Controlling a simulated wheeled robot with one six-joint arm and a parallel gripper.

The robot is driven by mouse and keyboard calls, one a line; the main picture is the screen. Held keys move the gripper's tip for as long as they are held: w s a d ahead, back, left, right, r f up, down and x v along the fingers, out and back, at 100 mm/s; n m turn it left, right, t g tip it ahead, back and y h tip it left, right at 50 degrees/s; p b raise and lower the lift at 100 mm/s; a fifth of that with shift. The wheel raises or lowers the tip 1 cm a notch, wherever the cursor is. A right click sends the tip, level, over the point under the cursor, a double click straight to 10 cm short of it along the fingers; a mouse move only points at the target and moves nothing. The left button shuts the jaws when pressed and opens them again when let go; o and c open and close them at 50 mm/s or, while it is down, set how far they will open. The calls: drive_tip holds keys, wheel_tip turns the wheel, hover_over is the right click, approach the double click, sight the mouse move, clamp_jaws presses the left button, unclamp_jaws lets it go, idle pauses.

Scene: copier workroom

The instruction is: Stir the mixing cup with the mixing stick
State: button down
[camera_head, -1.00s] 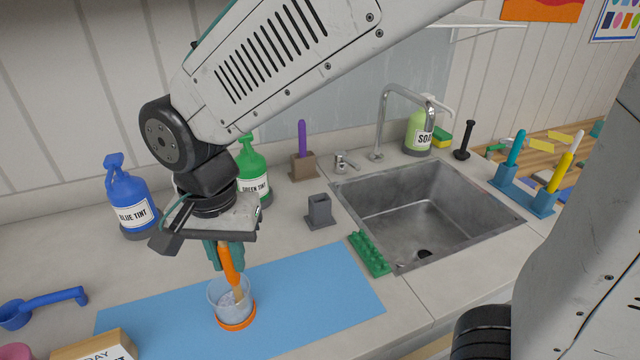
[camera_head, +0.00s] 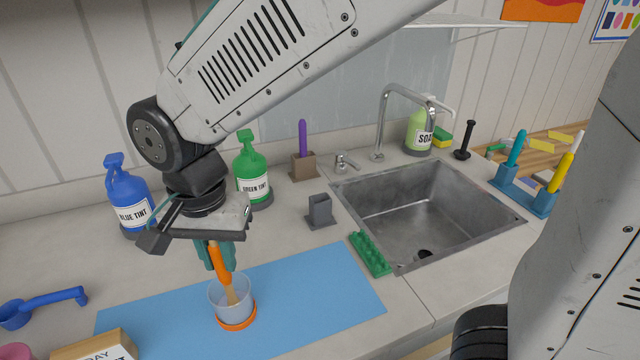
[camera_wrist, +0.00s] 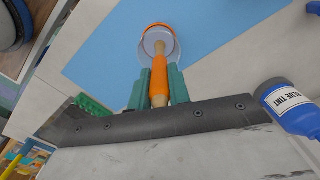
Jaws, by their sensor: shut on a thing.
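The mixing cup (camera_head: 217,297) is clear and stands on an orange coaster (camera_head: 238,325) on the blue mat. The mixing stick (camera_head: 219,264) has an orange handle and a pale wooden end, which is inside the cup. The stick is tilted. My gripper (camera_head: 216,254), with teal fingers, is above the cup and shut on the orange handle. In the wrist view my gripper (camera_wrist: 159,88) holds the stick (camera_wrist: 159,78) between its fingers, and the stick's far end reaches into the cup (camera_wrist: 146,50). The cup's contents are hard to make out.
A blue tint bottle (camera_head: 128,196) and green tint bottle (camera_head: 251,170) stand behind my gripper. A blue scoop (camera_head: 45,303) lies left. An empty-looking grey holder (camera_head: 320,211), green rack (camera_head: 369,253) and sink (camera_head: 425,215) are right. The blue mat (camera_head: 320,290) is clear right of the cup.

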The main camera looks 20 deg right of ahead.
drive_tip(key=shift+s, duration=0.15)
drive_tip(key=shift+r, duration=4.35)
